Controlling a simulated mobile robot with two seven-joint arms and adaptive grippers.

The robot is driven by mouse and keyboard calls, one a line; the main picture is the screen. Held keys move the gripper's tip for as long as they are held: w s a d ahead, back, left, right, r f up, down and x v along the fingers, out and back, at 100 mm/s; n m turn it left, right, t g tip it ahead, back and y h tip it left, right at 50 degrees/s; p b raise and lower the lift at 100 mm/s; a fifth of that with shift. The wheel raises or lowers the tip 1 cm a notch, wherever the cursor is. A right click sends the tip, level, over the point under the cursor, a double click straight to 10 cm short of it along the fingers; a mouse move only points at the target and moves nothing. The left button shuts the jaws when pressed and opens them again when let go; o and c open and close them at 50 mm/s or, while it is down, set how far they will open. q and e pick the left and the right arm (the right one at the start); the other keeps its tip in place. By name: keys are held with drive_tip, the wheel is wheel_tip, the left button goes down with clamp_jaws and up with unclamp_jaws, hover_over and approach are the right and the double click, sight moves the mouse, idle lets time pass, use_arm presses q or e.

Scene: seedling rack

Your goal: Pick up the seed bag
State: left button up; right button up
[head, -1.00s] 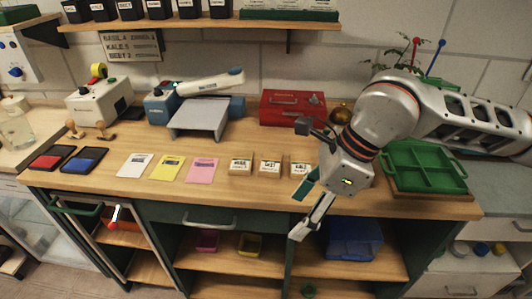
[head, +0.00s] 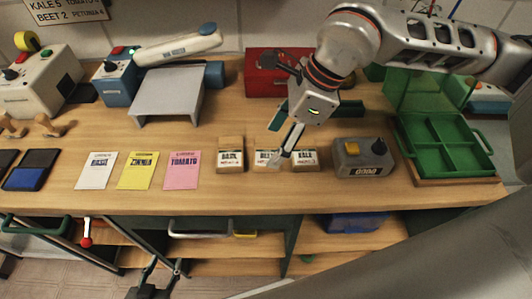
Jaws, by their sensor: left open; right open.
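Three flat seed packets lie on the wooden bench: a white one (head: 96,170), a yellow Zinnia one (head: 137,170) and a pink Tomato one (head: 182,169). To their right stand small brown seed bags with white labels: Basil (head: 230,156), Beet (head: 265,167) and Kale (head: 305,160). My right gripper (head: 276,142) is open and empty, above the Beet and Kale bags, with a finger overlapping the Beet bag in view; contact cannot be told. My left gripper (head: 164,270) is open at the bottom, low in front of the bench, apart from all bags.
A red toolbox (head: 262,80), a grey stand (head: 166,104) and machines line the back. My large arm link fills the lower right. Bench left of the packets holds blue pads (head: 27,172).

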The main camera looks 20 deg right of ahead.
sight(264, 158)
drive_tip(key=x, duration=0.5)
drive_tip(key=shift+f+p, duration=0.1)
drive_tip(key=shift+p, duration=0.2)
drive_tip(key=shift+c, duration=0.3)
drive_tip(key=c, duration=1.1)
